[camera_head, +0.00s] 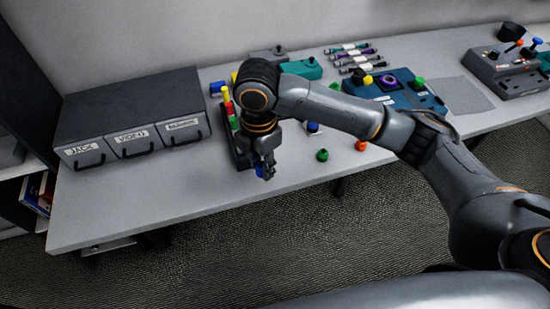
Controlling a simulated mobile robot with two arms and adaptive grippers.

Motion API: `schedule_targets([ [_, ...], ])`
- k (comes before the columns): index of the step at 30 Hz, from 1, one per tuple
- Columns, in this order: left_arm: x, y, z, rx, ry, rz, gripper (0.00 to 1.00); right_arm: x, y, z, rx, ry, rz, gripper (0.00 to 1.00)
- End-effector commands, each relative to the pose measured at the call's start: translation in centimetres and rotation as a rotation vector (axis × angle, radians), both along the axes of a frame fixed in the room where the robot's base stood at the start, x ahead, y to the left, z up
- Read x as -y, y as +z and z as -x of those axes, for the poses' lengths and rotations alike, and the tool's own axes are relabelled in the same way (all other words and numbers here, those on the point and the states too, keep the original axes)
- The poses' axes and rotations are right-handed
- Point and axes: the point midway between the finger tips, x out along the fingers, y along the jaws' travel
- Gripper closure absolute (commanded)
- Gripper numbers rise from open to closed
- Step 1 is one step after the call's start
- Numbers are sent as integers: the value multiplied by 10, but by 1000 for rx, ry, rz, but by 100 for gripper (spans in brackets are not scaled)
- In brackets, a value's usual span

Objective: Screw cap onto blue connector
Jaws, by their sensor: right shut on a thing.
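My right gripper (265,171) points down at the front end of a dark narrow rack (242,160), near the table's front edge. It is shut on a small blue piece (259,171), which shows between and beside its fingers. The fingers and wrist hide most of this piece, so I cannot tell the cap from the blue connector there, or whether they touch. Yellow, red and green connectors (228,106) stand in a row along the rack behind my wrist. My left gripper is not in view.
Grey drawers (134,135) labelled JACK, VIDEO and one unclear word stand at left. A green cap (322,155) and an orange cap (361,145) lie right of my gripper. A blue panel (411,96) and control box (504,70) stand further right. The front-left table is clear.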

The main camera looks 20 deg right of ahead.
Motion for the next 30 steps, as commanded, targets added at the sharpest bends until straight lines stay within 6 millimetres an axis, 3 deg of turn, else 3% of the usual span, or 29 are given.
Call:
schedule_targets([
  [3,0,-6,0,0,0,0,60,-17,10,16,5,5,-2,83],
  [10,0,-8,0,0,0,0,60,-32,20,32,2,0,-1,83],
  [25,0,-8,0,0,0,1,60,-33,21,34,1,-15,1,83],
  [30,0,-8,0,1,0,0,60,-22,4,39,-3,-195,1,83],
])
